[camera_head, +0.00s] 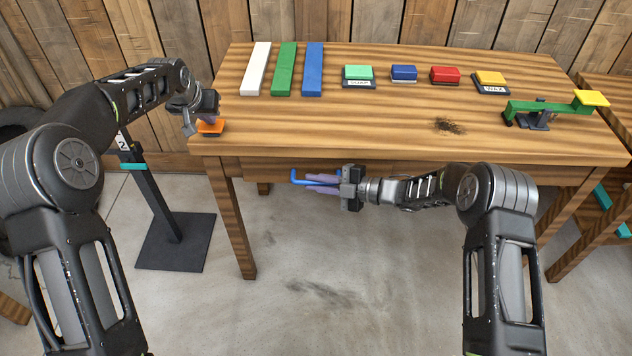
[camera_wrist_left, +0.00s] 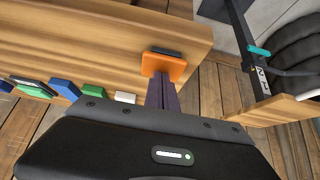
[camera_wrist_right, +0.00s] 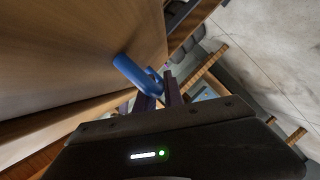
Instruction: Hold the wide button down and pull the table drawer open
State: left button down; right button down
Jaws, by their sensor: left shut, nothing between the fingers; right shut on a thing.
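The wide orange button (camera_head: 211,128) sits on a dark base at the table's left front corner; it also shows in the left wrist view (camera_wrist_left: 160,66). My left gripper (camera_head: 208,116) is shut and empty, its fingertips at the button's face and seemingly touching it. How far the button is pressed I cannot tell. The blue drawer handle (camera_head: 296,177) is under the table's front edge and shows in the right wrist view (camera_wrist_right: 130,70). My right gripper (camera_head: 312,184) is shut on this handle. The drawer front (camera_head: 270,168) lies below the tabletop; whether it stands out is unclear.
The wooden table (camera_head: 360,125) carries white, green and blue bars, several coloured buttons and a green lever with a yellow pad (camera_head: 591,98). A dark stand (camera_head: 160,195) marked 2 is at the left. The floor before the table is clear.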

pick_arm(q)
jog(key=shift+f, duration=0.15)
pick_arm(e)
jog(key=s, duration=0.5)
dwell(0.3)
jog(key=c, duration=1.5)
grip_release()
jog(key=shift+o, duration=0.2)
jog(key=shift+d, duration=0.1)
